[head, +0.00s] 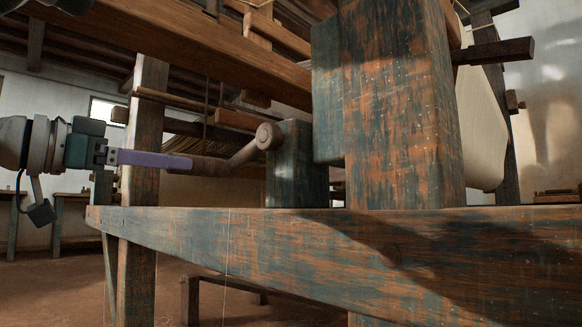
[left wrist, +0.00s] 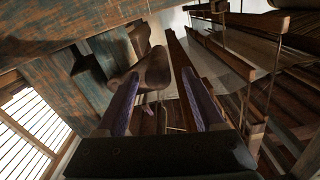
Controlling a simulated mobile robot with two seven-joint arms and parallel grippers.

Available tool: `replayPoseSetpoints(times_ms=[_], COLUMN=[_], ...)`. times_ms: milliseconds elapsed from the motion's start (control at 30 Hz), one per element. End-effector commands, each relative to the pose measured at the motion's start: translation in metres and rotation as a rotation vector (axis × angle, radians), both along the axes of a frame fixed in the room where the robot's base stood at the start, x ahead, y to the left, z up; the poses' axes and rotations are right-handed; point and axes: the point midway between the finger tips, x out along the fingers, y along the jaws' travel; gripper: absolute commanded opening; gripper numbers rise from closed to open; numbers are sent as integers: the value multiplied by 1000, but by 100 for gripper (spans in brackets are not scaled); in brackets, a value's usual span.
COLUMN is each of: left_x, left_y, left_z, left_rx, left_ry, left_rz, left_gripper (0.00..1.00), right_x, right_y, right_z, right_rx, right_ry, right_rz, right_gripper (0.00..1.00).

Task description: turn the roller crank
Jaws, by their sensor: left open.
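The roller crank has a brown rounded handle (head: 212,166), an angled arm and a round hub (head: 268,137) on the side of a short teal post (head: 297,165). My left gripper (head: 187,163) comes in from the left, level with the handle. Its purple fingers overlap the handle's near end in the head view. In the left wrist view the fingers (left wrist: 160,76) are spread apart, and the handle (left wrist: 153,68) shows between and just beyond their tips. I cannot tell whether a finger touches it. My right gripper is out of view.
A worn teal and orange beam (head: 250,240) runs below the crank, and a thick post (head: 400,110) stands to its right. A wooden upright (head: 145,130) stands behind my left gripper. A pale cloth roll (head: 483,125) hangs at the right. Long timbers cross above.

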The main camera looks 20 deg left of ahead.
Motion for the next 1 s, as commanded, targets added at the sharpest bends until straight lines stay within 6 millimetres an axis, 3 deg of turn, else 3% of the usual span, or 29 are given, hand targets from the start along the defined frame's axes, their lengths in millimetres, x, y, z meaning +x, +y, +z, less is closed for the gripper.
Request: replayPoseSetpoints(times_ms=[500,867,1000], left_x=[50,54,54], left_y=[-21,-23,-23], left_z=[0,0,0], left_rx=[-1,1,0], left_ry=[-1,1,1], left_rz=[0,-2,-1], left_gripper=[70,70,57], right_x=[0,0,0], right_y=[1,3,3], right_z=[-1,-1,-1], right_rx=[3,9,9], right_ry=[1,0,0], right_rz=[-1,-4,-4], right_gripper=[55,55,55])
